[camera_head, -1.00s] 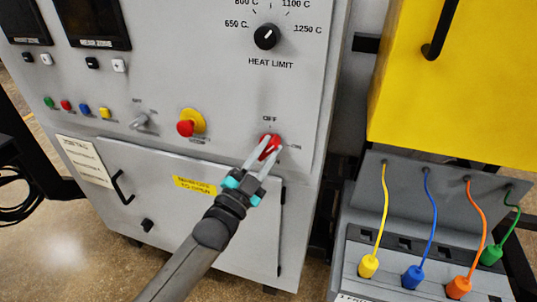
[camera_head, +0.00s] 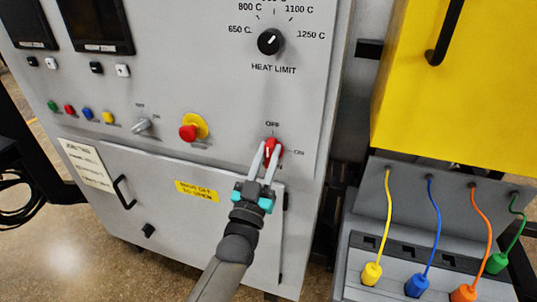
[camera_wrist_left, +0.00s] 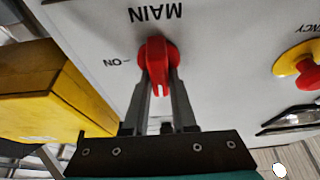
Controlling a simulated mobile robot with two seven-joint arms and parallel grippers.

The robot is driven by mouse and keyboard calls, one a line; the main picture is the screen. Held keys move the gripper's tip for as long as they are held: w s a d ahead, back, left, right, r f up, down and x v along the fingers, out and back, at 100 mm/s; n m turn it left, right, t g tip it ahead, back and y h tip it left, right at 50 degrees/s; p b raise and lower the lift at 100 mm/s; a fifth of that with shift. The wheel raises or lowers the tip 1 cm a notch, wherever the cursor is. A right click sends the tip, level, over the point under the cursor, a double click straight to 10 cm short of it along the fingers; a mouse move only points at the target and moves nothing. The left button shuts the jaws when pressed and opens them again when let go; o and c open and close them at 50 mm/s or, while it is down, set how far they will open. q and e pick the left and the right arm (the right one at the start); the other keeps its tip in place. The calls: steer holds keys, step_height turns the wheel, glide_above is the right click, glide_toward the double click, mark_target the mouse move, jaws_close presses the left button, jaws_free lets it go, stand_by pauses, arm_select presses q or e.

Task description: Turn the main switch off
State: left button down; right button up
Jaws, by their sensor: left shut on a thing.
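The main switch is a red rotary knob (camera_head: 273,149) on the lower right of the grey furnace panel, with "OFF" above it and "ON" to its right. My left gripper (camera_head: 265,160) comes up from below, its two grey fingers shut on the knob, one on each side. In the left wrist view the red knob (camera_wrist_left: 158,60) sits between the fingertips (camera_wrist_left: 160,85), with "MAIN" and "ON" printed upside down around it. In the head view the knob's handle stands close to upright, in line with "OFF". My right gripper does not show.
A red and yellow emergency button (camera_head: 192,129) and a small grey switch (camera_head: 142,126) are left of the knob. A yellow box (camera_head: 430,110) and a grey unit with coloured cables (camera_head: 400,262) stand at the right. The lower door has a black handle (camera_head: 124,192).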

arm_select(q)
steer(key=shift+f, duration=0.1)
stand_by(0.3)
steer(key=c, duration=0.7)
jaws_free()
steer(key=b+v, duration=0.1)
steer(key=v, duration=1.4)
steer(key=shift+s, duration=0.15)
